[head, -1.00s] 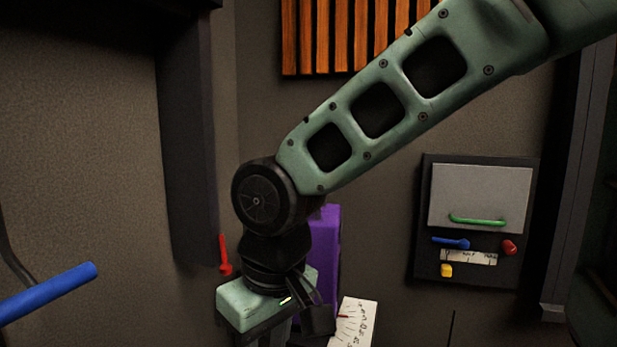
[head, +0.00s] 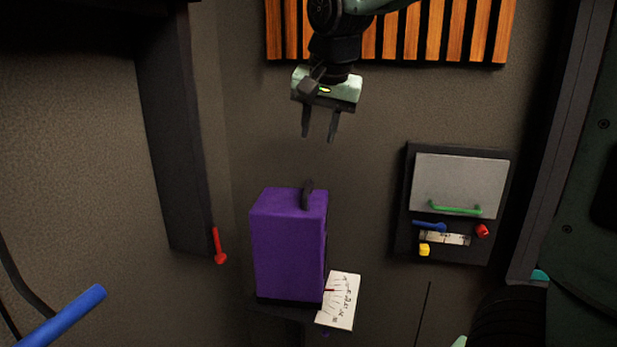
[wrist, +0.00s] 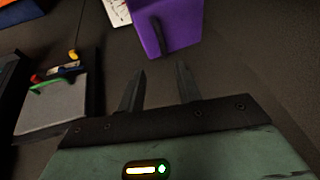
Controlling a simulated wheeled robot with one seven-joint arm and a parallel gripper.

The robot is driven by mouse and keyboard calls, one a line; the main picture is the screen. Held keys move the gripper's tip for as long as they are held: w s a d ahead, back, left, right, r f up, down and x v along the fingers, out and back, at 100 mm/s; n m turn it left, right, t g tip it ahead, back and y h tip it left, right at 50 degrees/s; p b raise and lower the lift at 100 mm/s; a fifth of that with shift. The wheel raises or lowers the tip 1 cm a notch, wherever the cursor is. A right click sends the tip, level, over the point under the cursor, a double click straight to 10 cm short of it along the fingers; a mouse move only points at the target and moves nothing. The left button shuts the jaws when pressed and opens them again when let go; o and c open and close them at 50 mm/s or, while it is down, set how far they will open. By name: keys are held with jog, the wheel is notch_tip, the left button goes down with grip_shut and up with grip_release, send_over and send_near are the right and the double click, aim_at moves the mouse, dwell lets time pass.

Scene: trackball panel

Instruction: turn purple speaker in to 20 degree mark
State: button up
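The purple speaker (head: 288,245) stands upright on a dark stand, with a black handle (head: 307,194) on top. A white card with degree marks (head: 339,301) lies at its lower right, and a small red pointer (head: 329,290) reaches over the card. I cannot read which mark it is on. My gripper (head: 319,138) is open and empty, above and apart from the speaker, with its fingers pointing down. The wrist view shows the two spread fingers (wrist: 158,78), with the speaker (wrist: 168,25) beyond them and part of the card (wrist: 117,12).
A wall panel (head: 400,245) at the right has a grey cover with a green handle (head: 455,210) and blue, red and yellow controls. A red lever (head: 218,245) is left of the speaker. A blue bar (head: 65,318) is at lower left. Orange slats (head: 440,35) are behind my arm.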

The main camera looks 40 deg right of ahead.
aim_at(307, 187)
jog(key=p+x, duration=0.2)
jog(key=x, duration=1.3)
jog(key=shift+s, duration=0.1)
grip_shut()
jog(key=shift+r, duration=0.1)
